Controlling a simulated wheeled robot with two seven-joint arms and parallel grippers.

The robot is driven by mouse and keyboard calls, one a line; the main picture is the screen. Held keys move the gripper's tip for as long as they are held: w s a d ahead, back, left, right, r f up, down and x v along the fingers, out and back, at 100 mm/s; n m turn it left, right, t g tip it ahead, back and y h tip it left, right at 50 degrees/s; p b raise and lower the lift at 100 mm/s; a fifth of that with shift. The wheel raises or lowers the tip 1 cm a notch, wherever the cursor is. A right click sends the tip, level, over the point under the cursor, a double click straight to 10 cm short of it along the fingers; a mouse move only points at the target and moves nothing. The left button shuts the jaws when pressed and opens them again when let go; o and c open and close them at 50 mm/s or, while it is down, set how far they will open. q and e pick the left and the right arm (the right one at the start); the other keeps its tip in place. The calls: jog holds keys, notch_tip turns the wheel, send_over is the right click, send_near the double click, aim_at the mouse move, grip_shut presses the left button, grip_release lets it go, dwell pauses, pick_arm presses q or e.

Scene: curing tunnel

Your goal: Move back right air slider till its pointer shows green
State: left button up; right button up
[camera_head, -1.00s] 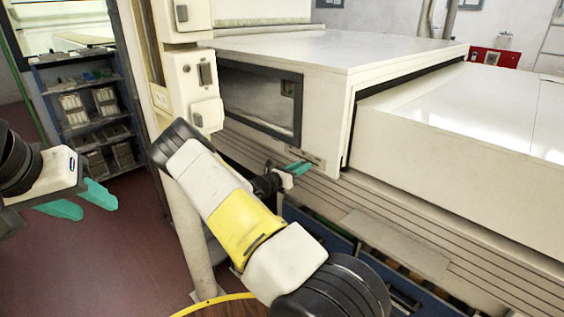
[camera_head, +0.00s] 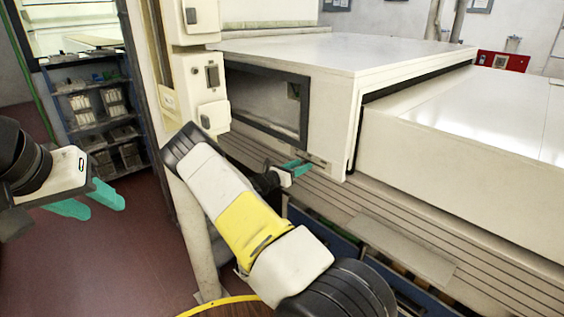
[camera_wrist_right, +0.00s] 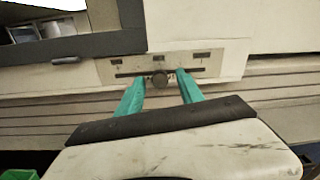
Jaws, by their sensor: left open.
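The air slider is a pale plate (camera_wrist_right: 200,64) with a dark horizontal slot and a round dark knob (camera_wrist_right: 158,79), on the lower edge of the white tunnel housing. In the head view the plate (camera_head: 318,161) is small and partly behind my right gripper (camera_head: 300,166). In the right wrist view my right gripper (camera_wrist_right: 159,84) is open, its teal fingers on either side of the knob, with gaps visible. The knob sits near the slot's middle. Small dark marks lie above the slot; no green pointer reading can be made out. My left gripper (camera_head: 98,202) is open and empty, far left.
A dark-framed window (camera_head: 268,100) is left of the plate. A slatted ledge (camera_head: 400,215) runs below the housing. A white post (camera_head: 200,70) with boxes stands close to my right arm. A shelf with bins (camera_head: 100,110) is behind on the left.

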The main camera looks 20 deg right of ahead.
jog(key=v, duration=0.7)
jog(key=shift+s+a, duration=0.2)
jog(key=shift+a, duration=0.15)
jog(key=shift+a, duration=0.15)
